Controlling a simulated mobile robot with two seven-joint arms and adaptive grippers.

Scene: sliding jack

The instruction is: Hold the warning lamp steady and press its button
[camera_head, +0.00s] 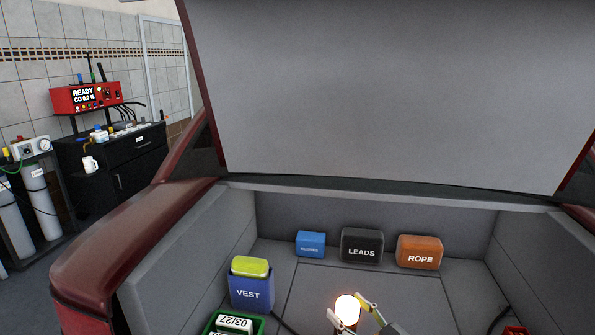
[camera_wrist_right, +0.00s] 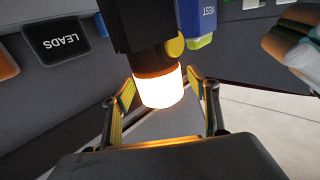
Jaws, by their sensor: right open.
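The warning lamp has a glowing cap (camera_head: 347,308) at the bottom centre of the head view. In the right wrist view its lit cap (camera_wrist_right: 158,88) hangs below a black body (camera_wrist_right: 150,25) in the picture, with a round yellow part (camera_wrist_right: 174,47), perhaps the button, at the side. My right gripper (camera_wrist_right: 162,85) is open, with one finger on each side of the lit cap; gaps show, and I cannot tell whether either finger touches. What looks like my left gripper (camera_wrist_right: 290,42), pale with yellow-green fingers, is at the upper right of the wrist view; its jaws are unclear.
The lamp is in a car boot with grey walls. A blue VEST box (camera_head: 250,290), a small blue case (camera_head: 311,244), a black LEADS case (camera_head: 361,246) and an orange ROPE case (camera_head: 419,252) stand around it. A green crate (camera_head: 212,325) is at front left.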

